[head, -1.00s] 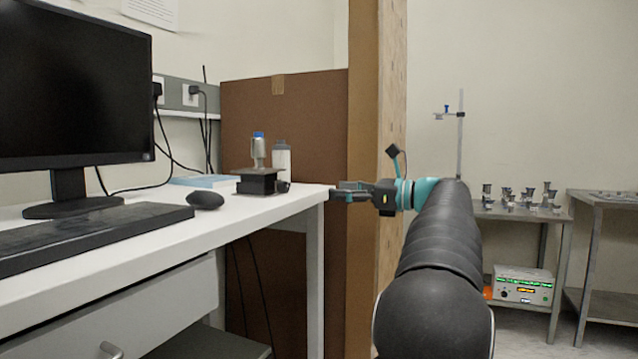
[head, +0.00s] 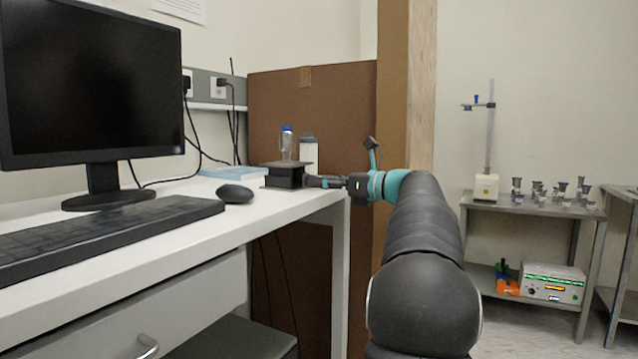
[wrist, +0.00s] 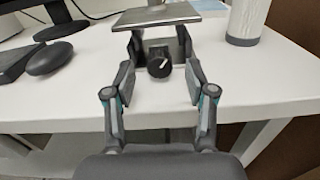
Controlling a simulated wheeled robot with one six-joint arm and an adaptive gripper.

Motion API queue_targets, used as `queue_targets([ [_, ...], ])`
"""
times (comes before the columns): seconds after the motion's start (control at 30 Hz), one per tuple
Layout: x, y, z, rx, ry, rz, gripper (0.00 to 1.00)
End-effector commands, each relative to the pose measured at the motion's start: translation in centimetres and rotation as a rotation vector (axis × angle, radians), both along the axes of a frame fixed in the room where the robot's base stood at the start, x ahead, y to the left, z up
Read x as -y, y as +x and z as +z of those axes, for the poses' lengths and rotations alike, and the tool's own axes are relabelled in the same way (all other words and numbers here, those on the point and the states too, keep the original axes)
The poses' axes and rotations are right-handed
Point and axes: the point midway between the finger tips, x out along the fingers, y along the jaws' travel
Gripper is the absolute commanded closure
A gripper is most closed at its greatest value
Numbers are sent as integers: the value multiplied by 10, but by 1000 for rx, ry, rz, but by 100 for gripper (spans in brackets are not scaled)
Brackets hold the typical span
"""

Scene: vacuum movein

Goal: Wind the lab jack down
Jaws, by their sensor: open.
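The lab jack (head: 283,176), dark with a flat metal top plate, stands on the white desk near its right end. In the wrist view its top plate (wrist: 158,15) shows at the top, with its round black knob (wrist: 159,66) facing me. My gripper (head: 318,182) reaches in from the right, close to the jack.
A white bottle (head: 309,154) stands just behind and right of the jack. A mouse (head: 235,193), keyboard (head: 105,225) and monitor (head: 90,85) are to the left. A brown panel (head: 330,115) is behind the desk's right end.

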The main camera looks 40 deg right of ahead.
Motion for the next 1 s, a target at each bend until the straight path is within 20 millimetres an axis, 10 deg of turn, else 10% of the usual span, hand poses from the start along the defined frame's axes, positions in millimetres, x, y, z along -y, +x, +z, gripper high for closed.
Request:
queue_targets([
  [0.47,-6,14,0,0,0,1,44],
  [0.7,-6,14,0,0,0,1,99],
  [1.0,-6,14,1,30,-72,1,100],
])
